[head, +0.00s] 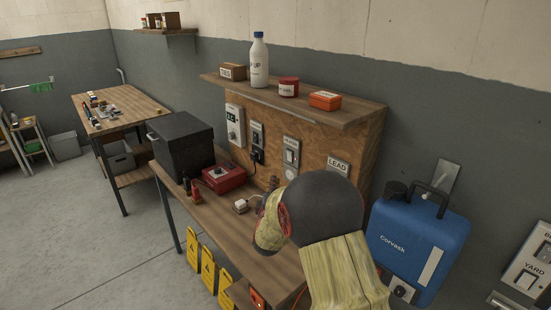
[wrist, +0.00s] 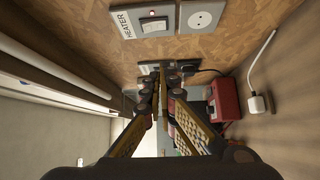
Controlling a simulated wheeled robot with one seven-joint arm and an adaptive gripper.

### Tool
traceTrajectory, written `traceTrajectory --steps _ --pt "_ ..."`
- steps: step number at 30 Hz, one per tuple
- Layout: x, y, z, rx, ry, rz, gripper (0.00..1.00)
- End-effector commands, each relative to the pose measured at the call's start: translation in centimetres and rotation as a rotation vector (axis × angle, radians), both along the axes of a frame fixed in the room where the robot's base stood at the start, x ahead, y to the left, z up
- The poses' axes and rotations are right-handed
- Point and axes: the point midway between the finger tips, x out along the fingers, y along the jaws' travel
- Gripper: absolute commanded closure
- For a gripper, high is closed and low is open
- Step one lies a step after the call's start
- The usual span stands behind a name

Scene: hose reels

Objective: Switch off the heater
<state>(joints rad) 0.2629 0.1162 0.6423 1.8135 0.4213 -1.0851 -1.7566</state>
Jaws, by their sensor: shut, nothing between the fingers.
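The heater switch (wrist: 153,25) is a white rocker on a grey plate marked HEATER at the top of the wrist view. A tiny reddish spot shows beside the rocker; I cannot tell which way the rocker is pressed. A round socket (wrist: 203,18) adjoins it. In the head view the heater switch (head: 291,148) is on the wooden backboard, left of the LEAD plate. My gripper (wrist: 162,68) is shut and empty, its fingertips in front of the board and apart from the rocker in the picture. In the head view my arm largely hides the gripper.
A plate with a black plug (head: 257,154) is left of the heater switch. A red box with a dial (head: 223,179) and a white plug (head: 241,205) are on the bench. A shelf (head: 300,95) with a bottle overhangs the board. A blue Corvask unit (head: 418,243) hangs at right.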

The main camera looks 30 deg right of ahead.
Motion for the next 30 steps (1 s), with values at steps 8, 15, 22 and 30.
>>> traceTrajectory --steps 8,15,22,30 --pt "-0.2 -0.2 1.3 -0.126 0.036 -0.019 1.0" --pt "-0.2 -0.2 1.2 -0.127 0.038 -0.018 1.0" --pt "0.6 -0.7 1.2 -0.126 0.037 -0.018 1.0" --pt "4.3 -3.6 1.6 -0.126 0.036 -0.019 1.0"
